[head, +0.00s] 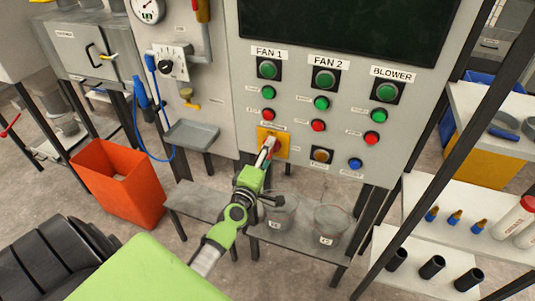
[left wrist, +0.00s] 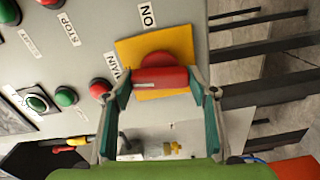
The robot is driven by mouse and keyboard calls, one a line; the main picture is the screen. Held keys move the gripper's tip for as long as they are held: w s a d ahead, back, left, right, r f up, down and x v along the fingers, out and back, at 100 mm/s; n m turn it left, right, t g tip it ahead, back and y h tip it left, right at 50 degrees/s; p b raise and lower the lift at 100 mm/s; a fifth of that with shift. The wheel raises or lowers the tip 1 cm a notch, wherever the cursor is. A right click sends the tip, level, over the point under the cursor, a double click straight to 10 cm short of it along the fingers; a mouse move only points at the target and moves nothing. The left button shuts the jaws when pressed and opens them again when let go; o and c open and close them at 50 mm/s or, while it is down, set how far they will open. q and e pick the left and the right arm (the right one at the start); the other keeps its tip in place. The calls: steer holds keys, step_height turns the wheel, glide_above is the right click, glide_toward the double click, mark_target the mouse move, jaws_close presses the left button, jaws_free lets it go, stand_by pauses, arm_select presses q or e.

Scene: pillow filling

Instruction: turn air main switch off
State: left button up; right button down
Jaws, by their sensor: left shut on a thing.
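The main switch is a red rotary knob on a square yellow plate (head: 283,150), low on the left side of the grey control panel. In the left wrist view its red handle (left wrist: 160,79) lies across the yellow plate (left wrist: 128,50), with labels reading "MAIN" and "ON" beside the plate. My left gripper (head: 270,150) reaches up to the knob from below. In the left wrist view the left gripper's two fingers (left wrist: 159,88) are on either side of the red handle, shut on it. The fingers partly cover the knob in the head view. My right gripper is not in view.
Green and red buttons (head: 318,125) sit above and right of the switch, an amber button (head: 320,155) and a blue button (head: 355,163) beside it. Below is a grey shelf (head: 300,238) with two clear containers. An orange bin (head: 125,190) stands left. A dark post (head: 450,150) rises at right.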

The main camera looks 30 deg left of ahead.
arm_select(q)
steer(key=shift+n, duration=0.8)
steer(key=o, duration=1.1)
steer(key=v, duration=1.2)
